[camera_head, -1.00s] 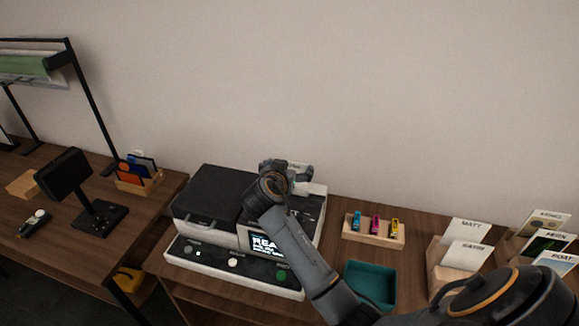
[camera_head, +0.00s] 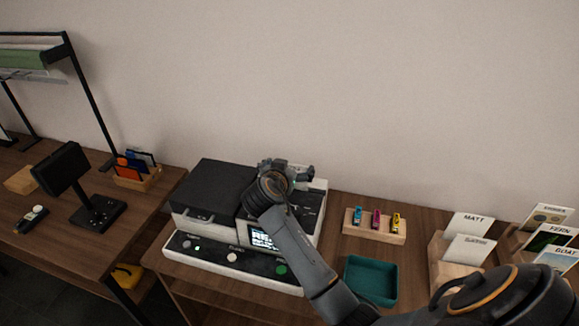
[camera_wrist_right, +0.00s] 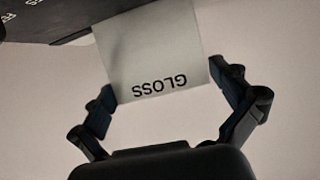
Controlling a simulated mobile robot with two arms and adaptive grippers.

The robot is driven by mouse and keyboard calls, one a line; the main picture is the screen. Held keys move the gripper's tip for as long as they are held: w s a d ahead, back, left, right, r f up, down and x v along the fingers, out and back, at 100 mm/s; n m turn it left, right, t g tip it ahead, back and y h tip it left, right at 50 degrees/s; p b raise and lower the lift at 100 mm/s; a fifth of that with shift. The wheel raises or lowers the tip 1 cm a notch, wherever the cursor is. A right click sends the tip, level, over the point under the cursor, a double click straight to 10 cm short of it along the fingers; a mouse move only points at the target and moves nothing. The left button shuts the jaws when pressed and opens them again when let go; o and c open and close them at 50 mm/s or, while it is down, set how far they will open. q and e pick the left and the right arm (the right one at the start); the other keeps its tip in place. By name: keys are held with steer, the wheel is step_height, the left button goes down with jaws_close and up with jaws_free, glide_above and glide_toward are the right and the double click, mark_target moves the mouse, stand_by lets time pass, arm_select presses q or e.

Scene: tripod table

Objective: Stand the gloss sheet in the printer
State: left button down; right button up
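The printer (camera_head: 208,187) stands on the wooden table, dark on top with a white body and a lit screen. My right gripper (camera_head: 288,167) is over the right rear part of the printer. In the right wrist view the white gloss sheet (camera_wrist_right: 150,50), its word upside down, sits between the two fingers of this gripper (camera_wrist_right: 161,82). In the head view my arm and gripper mostly hide the sheet. My left gripper is out of view.
Right of the printer are a wooden holder (camera_head: 362,234) with three coloured cartridges and an empty teal tray (camera_head: 371,300). Farther right stand a matt card (camera_head: 467,226), another white card and picture cards. A second desk (camera_head: 66,248) is at left.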

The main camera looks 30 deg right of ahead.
steer(key=v, duration=1.2)
stand_by(0.5)
